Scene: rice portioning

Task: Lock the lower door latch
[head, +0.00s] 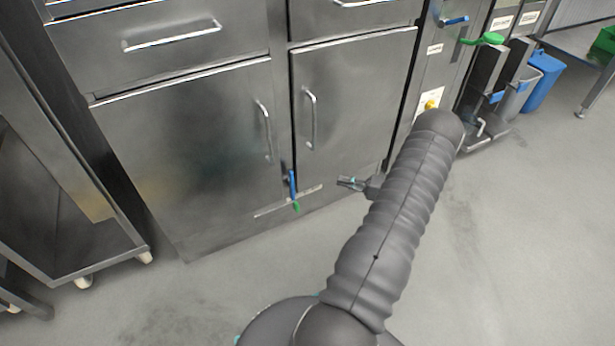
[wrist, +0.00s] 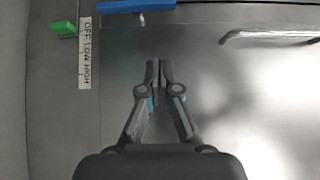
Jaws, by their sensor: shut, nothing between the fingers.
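A blue lever (head: 292,183), which I take for the lower door latch, stands about upright at the foot of the seam between the two lower steel doors. In the wrist view the blue lever (wrist: 135,6) lies across the top edge, partly cut off. My gripper (head: 341,182) is to its right, in front of the right door (head: 355,95), shut and empty. In the wrist view the fingertips (wrist: 159,62) are together, below the blue lever and apart from it.
A green knob (head: 296,206) sits below the lever at a strip marked OFF LOW HIGH (wrist: 85,50). Door handles (head: 311,118) stick out above. A wheeled steel rack (head: 110,255) stands left; a panel with a green lever (head: 483,39) is right. Floor in front is clear.

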